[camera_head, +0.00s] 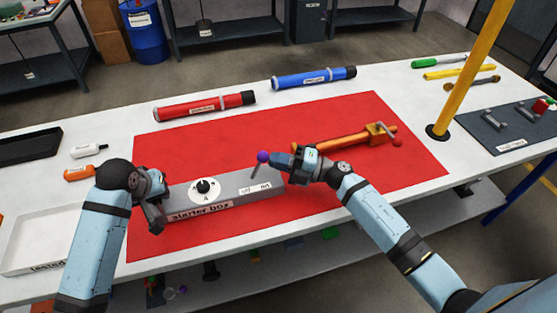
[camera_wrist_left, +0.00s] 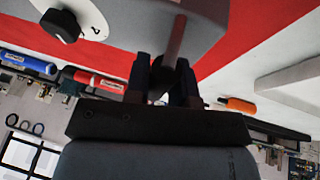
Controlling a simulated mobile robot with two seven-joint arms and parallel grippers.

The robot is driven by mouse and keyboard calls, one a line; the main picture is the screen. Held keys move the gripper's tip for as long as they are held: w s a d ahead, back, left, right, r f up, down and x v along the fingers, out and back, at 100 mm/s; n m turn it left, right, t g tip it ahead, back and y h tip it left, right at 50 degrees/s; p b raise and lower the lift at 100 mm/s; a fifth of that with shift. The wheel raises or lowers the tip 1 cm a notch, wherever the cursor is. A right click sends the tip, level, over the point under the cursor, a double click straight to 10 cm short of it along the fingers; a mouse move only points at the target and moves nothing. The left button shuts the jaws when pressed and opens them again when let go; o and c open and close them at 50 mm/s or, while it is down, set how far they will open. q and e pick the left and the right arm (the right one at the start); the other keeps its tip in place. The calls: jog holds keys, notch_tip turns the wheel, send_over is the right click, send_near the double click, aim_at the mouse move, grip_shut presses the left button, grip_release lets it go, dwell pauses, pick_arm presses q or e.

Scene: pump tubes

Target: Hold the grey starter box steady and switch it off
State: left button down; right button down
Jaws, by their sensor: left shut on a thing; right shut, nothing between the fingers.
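The grey starter box (camera_head: 225,203) lies on the red mat, with a round black-and-white dial (camera_head: 204,188) on top. A lever with a purple knob (camera_head: 263,157) rises at its right part, leaning slightly right. Two small labels on the box near the lever are too small to read surely. My left gripper (camera_head: 158,212) is at the box's left end. In the left wrist view its fingers (camera_wrist_left: 168,85) are shut on a bar standing out from the grey box (camera_wrist_left: 190,8). My right gripper (camera_head: 275,160) is shut and empty, its tips close beside the knob's right side; contact cannot be told.
On the red mat (camera_head: 400,120) an orange tool (camera_head: 345,142) with a crank lies behind my right gripper. Red (camera_head: 205,106) and blue (camera_head: 314,78) tubes lie at the back. A yellow post (camera_head: 468,70) stands at right. A white tray (camera_head: 35,240) is at left.

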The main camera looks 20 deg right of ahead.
jog(key=shift+a+r+n+g+h, duration=0.5)
jog(key=shift+a+r+n+h, duration=0.2)
jog(key=shift+a+r+h, duration=0.15)
jog(key=shift+w+a+r, duration=0.1)
jog(key=shift+a+r, duration=0.2)
jog(key=shift+a, duration=0.7)
jog(key=shift+w+a+r, duration=0.1)
jog(key=shift+a+r, duration=0.15)
jog(key=shift+a, duration=0.75)
jog(key=shift+s, duration=0.1)
jog(key=shift+d, duration=0.1)
jog(key=s+d+r, duration=0.6)
jog(key=s+d, duration=0.1)
jog(key=d, duration=0.3)
jog(key=shift+d, duration=0.1)
